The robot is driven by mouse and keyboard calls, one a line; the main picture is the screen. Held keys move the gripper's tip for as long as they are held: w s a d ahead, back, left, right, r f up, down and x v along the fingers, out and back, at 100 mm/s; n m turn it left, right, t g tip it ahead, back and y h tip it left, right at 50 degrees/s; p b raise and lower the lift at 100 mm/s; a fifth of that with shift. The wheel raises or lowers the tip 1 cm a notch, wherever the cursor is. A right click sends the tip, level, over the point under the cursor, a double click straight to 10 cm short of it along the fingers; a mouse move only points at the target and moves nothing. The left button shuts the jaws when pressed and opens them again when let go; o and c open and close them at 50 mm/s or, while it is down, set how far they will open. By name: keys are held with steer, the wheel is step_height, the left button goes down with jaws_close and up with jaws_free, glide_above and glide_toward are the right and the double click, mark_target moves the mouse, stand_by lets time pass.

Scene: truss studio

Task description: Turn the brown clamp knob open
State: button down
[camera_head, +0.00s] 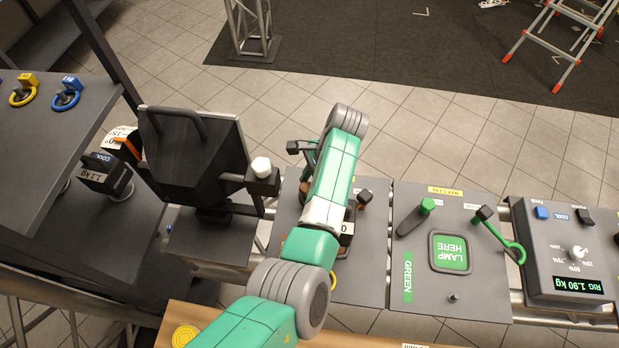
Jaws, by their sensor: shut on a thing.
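My arm reaches over the brown-marked panel (373,270), and its end bends down behind the forearm. My gripper is hidden there, so its jaws and whatever is between them do not show. Another brown part (304,186) shows at the forearm's left edge. I cannot tell which of these is the clamp knob, or how far it is turned. A dark body with a white label (347,228) is partly visible under the forearm.
Right of it is a green-marked panel (455,297) with a green knob (427,205) and a green hook lever (515,250). A control box (565,255) stands at far right. A black device with a white knob (261,167) stands close on the left. A wooden edge (365,338) runs in front.

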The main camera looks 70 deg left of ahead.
steer(key=c, duration=1)
jaws_free()
steer(key=shift+o, duration=0.2)
steer(key=v, duration=0.7)
steer(key=shift+r+p, duration=0.3)
steer(key=shift+r, duration=0.1)
steer(key=shift+w, duration=0.2)
